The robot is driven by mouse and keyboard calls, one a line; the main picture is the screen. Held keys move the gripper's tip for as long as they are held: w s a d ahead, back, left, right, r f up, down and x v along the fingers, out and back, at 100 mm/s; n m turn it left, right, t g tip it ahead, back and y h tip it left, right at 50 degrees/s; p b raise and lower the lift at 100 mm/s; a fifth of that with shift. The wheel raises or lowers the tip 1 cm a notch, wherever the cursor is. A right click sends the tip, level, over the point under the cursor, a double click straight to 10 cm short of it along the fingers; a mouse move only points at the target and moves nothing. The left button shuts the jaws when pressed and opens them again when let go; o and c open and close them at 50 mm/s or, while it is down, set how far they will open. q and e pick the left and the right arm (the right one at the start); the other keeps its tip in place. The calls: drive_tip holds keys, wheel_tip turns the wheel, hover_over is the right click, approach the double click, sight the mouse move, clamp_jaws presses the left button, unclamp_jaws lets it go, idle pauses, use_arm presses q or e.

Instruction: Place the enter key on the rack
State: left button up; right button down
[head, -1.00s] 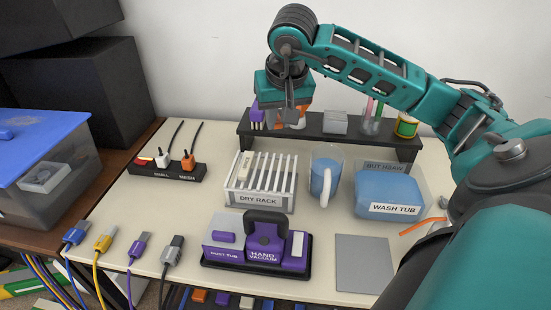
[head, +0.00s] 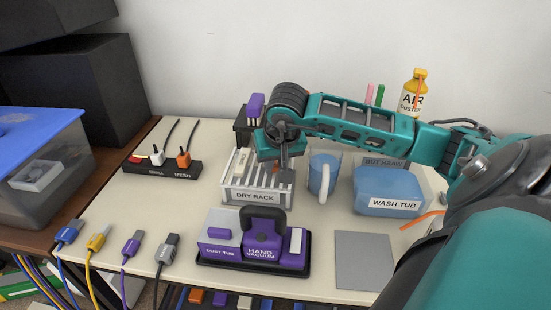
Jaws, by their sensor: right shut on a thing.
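The white dry rack (head: 256,197) stands in the middle of the table, with upright slats and a "DRY RACK" label. A pale flat piece (head: 240,163) stands in its left part. My right gripper (head: 285,172) points down over the right part of the rack, with its fingers close to the slats. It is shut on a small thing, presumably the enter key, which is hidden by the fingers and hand. I cannot tell if that thing touches the rack. My left gripper is not in view.
A purple hand vacuum (head: 264,244) stands in front of the rack. A power strip (head: 163,168) lies to the left. A grey mat (head: 363,262) lies bare at front right.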

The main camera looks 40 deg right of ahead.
drive_tip(key=shift+f, duration=0.2)
drive_tip(key=c, duration=1)
unclamp_jaws()
drive_tip(key=shift+r, duration=0.5)
drive_tip(key=p+v, duration=0.1)
drive_tip(key=v, duration=1)
drive_tip(key=shift+s+r+p, duration=0.2)
drive_tip(key=shift+s+p, duration=0.05)
drive_tip(key=shift+p, duration=0.1)
